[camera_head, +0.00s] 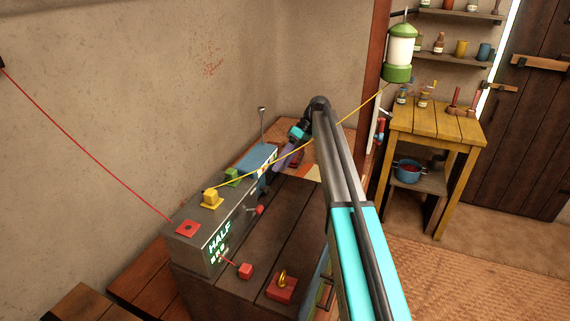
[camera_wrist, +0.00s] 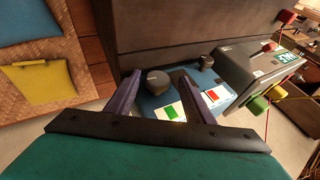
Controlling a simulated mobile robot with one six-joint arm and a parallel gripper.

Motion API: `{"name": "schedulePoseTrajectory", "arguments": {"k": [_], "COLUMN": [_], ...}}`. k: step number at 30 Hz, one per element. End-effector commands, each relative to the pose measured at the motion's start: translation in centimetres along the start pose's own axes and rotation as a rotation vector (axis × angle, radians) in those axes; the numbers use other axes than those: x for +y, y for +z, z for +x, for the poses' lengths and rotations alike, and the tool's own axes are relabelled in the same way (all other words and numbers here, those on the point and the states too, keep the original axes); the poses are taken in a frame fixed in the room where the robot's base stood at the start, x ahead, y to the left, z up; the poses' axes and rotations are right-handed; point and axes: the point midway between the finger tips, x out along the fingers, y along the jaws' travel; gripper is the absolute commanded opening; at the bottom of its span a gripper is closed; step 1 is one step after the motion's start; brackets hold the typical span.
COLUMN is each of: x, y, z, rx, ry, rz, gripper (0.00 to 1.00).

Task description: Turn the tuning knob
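A blue radio box (camera_head: 256,158) with an upright antenna stands by the wall in the head view. In the wrist view its blue front (camera_wrist: 152,108) carries a large dark round knob (camera_wrist: 158,83) and a smaller dark knob (camera_wrist: 207,61). I see no lettering that tells which is the tuning knob. My gripper (camera_wrist: 160,74) is open, its two purple fingers on either side of the large knob, with gaps showing on both sides. I cannot tell how far the fingertips reach along it. In the head view my gripper (camera_head: 279,163) is at the radio's front, the knobs hidden.
A yellow cord crosses near my arm.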

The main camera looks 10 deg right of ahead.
Motion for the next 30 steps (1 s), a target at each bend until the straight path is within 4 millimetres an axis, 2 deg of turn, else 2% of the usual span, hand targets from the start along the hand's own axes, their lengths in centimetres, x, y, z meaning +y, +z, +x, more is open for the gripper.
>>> {"name": "schedulePoseTrajectory", "arguments": {"k": [16,23,30], "x": [-0.3,-1.7,-3.7], "y": [-0.3,-0.9,0.7], "z": [-1.1,-2.9,-2.5], "rx": [0.003,0.002,-0.002], "ry": [0.006,0.004,-0.002], "rz": [0.001,0.001,0.002], "gripper": [0.48,0.48,0.48]}}
